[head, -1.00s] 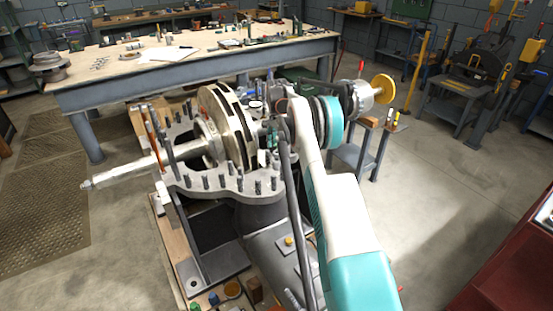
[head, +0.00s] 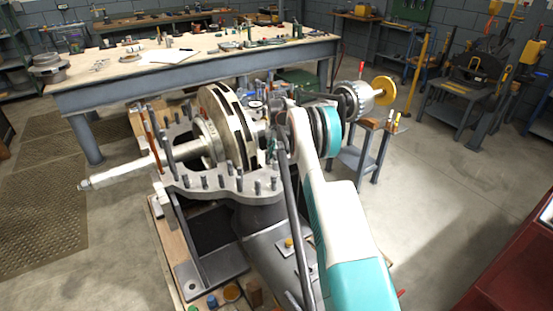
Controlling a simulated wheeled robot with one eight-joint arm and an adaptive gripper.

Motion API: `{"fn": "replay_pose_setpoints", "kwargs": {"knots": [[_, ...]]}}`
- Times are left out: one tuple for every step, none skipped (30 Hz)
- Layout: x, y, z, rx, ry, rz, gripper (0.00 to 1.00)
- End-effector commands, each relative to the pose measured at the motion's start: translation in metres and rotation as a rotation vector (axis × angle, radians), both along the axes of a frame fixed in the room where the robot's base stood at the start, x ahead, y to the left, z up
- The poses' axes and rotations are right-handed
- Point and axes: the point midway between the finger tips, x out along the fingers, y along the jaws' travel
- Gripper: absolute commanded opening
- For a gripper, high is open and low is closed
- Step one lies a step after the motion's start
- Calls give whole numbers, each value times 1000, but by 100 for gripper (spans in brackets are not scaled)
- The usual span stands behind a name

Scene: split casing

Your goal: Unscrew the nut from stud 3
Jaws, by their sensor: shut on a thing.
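The lower casing half (head: 222,186) carries a ring of upright studs (head: 240,184) along its flange. The near studs rise from the flange beside the large impeller (head: 212,120). I cannot make out the numbers of the studs, and I cannot pick out stud 3 or its nut. My white and teal arm reaches up from the bottom right and covers the right part of the casing. My gripper is hidden behind the arm, so its jaws and whatever is between them do not show.
The rotor shaft (head: 125,170) sticks out to the left of the casing. A long workbench (head: 215,62) with tools stands behind. A small stand (head: 368,158) is on the right, near a yellow wheel (head: 383,90). A red cabinet (head: 510,265) is at the lower right. The floor between is clear.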

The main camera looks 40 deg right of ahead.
Motion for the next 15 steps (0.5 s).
{"fn": "replay_pose_setpoints", "kwargs": {"knots": [[0,0,0,0,0,28,18],[0,0,0,0,0,25,18],[0,0,0,0,0,23,18],[0,0,0,0,0,23,18],[0,0,1,0,0,22,18],[0,0,1,0,0,22,18],[0,0,2,0,0,22,18],[0,0,3,0,0,22,18],[0,0,5,0,0,21,18],[0,0,7,0,0,21,18],[0,0,9,0,0,21,18],[0,0,12,0,0,21,18],[0,0,14,0,0,21,18],[0,0,16,0,0,21,18],[0,0,19,0,0,20,18]]}}
